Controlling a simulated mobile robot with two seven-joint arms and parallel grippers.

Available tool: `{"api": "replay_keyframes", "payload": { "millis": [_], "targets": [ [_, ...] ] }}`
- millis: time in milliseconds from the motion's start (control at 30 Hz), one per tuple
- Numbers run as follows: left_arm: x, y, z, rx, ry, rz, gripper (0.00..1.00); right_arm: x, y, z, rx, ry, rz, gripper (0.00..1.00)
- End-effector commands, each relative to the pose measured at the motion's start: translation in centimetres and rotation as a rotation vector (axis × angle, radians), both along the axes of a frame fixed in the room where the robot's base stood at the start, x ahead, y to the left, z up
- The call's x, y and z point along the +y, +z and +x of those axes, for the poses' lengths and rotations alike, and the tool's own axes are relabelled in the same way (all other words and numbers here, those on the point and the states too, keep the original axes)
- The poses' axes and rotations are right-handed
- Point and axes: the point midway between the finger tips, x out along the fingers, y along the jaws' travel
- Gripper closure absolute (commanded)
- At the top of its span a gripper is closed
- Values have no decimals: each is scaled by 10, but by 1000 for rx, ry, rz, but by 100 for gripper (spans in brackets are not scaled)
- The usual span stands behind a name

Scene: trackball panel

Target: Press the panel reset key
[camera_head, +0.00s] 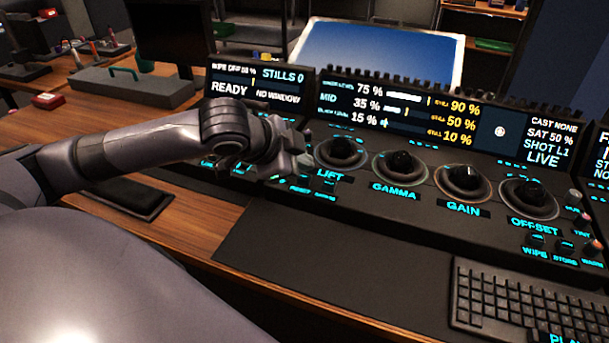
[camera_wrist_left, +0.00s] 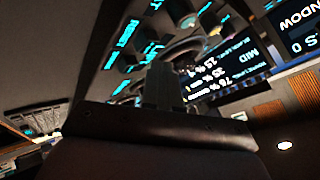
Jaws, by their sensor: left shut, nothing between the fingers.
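The dark trackball panel (camera_head: 420,230) runs across the desk, with trackballs labelled LIFT, GAMMA, GAIN and OFFSET. A small cyan label that seems to read RESET (camera_head: 300,189) lies left of the LIFT trackball (camera_head: 341,152). The key by that label is too small and shadowed to make out, and my gripper partly covers this area. My left gripper (camera_head: 297,166) is shut and empty over this part of the panel. Whether it touches a key cannot be told. In the left wrist view its closed fingers (camera_wrist_left: 163,86) point toward cyan labels and a trackball. My right gripper is out of view.
Display screens (camera_head: 405,112) stand behind the trackballs and read READY, NO WINDOW and LIVE. A keyboard (camera_head: 525,300) lies at the front right. A grey block (camera_head: 132,88) is at the back left. The dark mat (camera_head: 330,255) in front of the panel is clear.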

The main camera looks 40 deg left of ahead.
Motion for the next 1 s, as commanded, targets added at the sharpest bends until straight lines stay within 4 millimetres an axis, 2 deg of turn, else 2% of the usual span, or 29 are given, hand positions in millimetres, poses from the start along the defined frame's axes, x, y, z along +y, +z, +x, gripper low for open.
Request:
{"api": "replay_keyframes", "payload": {
  "millis": [567, 1000],
  "targets": [
    [0, 0, 0, 0, 0, 0, 100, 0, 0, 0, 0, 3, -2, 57],
    [0, -9, 0, 0, 0, 0, 100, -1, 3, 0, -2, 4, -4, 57]
  ]
}}
